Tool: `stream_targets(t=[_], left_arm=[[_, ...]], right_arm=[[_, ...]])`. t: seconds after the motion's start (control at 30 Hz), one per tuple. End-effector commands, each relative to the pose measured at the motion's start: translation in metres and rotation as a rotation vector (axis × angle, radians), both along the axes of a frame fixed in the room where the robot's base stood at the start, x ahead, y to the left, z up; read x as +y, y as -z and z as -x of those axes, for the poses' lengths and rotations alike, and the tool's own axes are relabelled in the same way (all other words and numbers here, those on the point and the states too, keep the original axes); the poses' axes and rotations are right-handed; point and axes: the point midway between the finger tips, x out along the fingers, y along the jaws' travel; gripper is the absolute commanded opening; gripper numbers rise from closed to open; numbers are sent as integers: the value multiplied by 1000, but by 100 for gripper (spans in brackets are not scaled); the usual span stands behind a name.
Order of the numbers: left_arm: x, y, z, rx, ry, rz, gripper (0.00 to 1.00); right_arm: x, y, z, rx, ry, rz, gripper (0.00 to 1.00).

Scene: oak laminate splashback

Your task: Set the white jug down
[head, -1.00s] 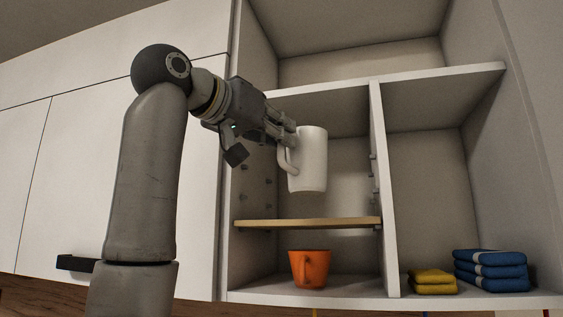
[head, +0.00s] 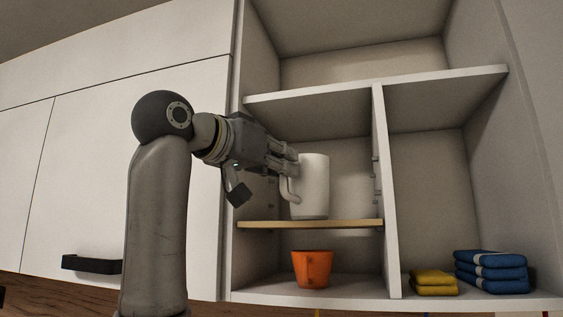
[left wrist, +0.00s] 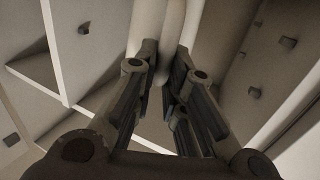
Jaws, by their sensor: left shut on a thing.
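The white jug (head: 314,187) is upright in the left compartment of the open cabinet, its base at the wooden shelf board (head: 345,223). Whether the base fully rests on the board is hard to tell. My left gripper (head: 289,168) comes in from the left and is shut on the jug's handle, which is on its left side. In the left wrist view the fingers (left wrist: 160,75) close around the pale handle (left wrist: 172,40) at the top. My right gripper is in neither view.
An orange cup (head: 312,269) stands on the cabinet floor below the board. A vertical divider (head: 380,180) is right of the jug. Folded yellow cloths (head: 434,282) and blue cloths (head: 491,272) lie in the right compartment. An upper shelf (head: 440,92) runs above.

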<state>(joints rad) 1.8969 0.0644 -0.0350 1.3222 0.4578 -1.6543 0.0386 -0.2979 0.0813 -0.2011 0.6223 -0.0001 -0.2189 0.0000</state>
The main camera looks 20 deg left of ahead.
Motion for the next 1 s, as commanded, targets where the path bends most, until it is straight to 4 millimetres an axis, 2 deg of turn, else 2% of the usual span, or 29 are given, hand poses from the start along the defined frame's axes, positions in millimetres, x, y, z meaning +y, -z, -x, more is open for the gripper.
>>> stream_targets(t=[0.07, 0.1, 0.23, 0.63, 0.77, 1.0], left_arm=[[0, 2, 1, -3, 0, 0, 0], [0, 2, 0, 0, 0, 0, 16], [0, 2, 0, 1, 0, 0, 32], [0, -3, 0, 0, 0, 0, 33], [7, 2, 18, -4, -2, 1, 33], [27, 2, 67, -4, -2, 1, 33]], right_arm=[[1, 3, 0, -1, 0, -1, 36], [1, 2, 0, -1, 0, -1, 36], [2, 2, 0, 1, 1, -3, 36], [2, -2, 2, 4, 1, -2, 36], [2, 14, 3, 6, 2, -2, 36], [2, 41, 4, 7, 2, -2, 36]])
